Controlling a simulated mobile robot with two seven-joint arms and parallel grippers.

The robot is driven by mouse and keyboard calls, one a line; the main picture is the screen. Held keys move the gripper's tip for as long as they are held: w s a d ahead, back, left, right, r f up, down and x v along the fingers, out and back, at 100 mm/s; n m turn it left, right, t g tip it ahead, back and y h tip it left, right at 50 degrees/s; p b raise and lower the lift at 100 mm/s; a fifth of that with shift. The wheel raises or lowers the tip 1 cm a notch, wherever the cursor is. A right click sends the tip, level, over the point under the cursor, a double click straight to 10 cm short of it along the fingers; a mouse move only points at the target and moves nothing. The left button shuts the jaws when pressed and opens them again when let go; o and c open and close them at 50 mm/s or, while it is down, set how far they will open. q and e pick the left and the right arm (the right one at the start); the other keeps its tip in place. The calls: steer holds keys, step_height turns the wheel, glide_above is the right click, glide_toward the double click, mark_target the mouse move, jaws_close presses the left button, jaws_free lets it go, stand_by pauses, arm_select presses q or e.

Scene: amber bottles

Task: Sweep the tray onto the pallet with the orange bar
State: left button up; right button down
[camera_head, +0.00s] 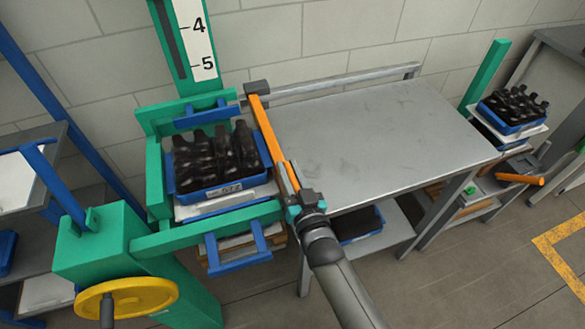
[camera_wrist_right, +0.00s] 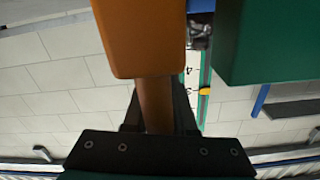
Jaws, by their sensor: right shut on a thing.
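The orange bar (camera_head: 268,128) lies along the right side of the green lift frame, between the tray and the steel table. My right gripper (camera_head: 308,200) is shut on the bar's near end; in the right wrist view the orange bar (camera_wrist_right: 155,100) passes between the fingers. The blue tray (camera_head: 222,192), full of dark bottles, sits inside the green frame, left of the bar. Whether bar and tray touch is unclear. A white sheet (camera_head: 195,211) shows beneath the tray, and part of a wooden pallet (camera_head: 280,240) shows below. My left gripper is not in view.
The steel table (camera_head: 385,135) right of the bar is bare, with a rail (camera_head: 345,80) at its back. Another bottle tray (camera_head: 513,128) stands at far right near an orange handle (camera_head: 520,179). A green post with a yellow handwheel (camera_head: 127,298) stands at front left.

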steer(key=shift+s+a, duration=0.15)
steer(key=shift+a, duration=0.15)
steer(key=c, duration=0.8)
jaws_free()
steer(key=shift+a, duration=0.1)
steer(key=shift+o, duration=0.2)
steer(key=shift+s+d, duration=0.25)
steer(key=shift+s, duration=0.05)
steer(key=v, duration=1.4)
steer(key=shift+s, duration=0.25)
